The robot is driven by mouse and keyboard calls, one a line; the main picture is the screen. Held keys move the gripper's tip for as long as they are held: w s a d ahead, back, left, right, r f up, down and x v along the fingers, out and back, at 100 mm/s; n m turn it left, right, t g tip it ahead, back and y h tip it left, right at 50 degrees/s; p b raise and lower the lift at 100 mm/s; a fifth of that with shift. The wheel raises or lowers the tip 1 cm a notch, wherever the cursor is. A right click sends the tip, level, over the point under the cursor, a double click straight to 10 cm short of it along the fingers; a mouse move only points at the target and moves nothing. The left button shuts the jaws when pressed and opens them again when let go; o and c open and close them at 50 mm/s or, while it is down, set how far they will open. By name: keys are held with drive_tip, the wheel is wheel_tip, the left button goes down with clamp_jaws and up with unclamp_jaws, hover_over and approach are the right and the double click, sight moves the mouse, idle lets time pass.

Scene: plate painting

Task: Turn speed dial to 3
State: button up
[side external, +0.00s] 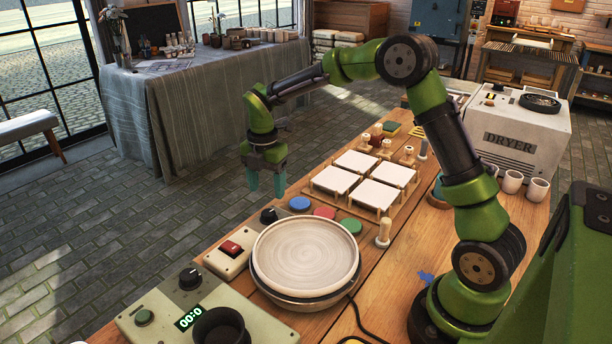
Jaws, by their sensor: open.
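A cream control box (228,262) beside the round turntable carries a red rocker switch (231,247) and a black dial (268,215) at its far end. This looks like the speed dial; its markings are too small to read. My gripper (266,187) points down with its two teal fingers apart and nothing between them. It appears above and apart from this dial; the exact height is hard to tell. A second black dial (190,277) sits on the green timer box (150,308), which displays 00:0 in part.
A pale plate (305,252) rests on the turntable. Blue (300,203), red (325,212) and green (350,226) discs lie behind it. White tiles (375,195) on wooden stands, a wooden-handled tool (384,232) and a dryer (515,140) stand farther back.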

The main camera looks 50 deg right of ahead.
sight(269, 212)
wheel_tip(269, 212, down, 7)
drive_tip(key=shift+f, duration=0.2)
drive_tip(key=c, duration=1)
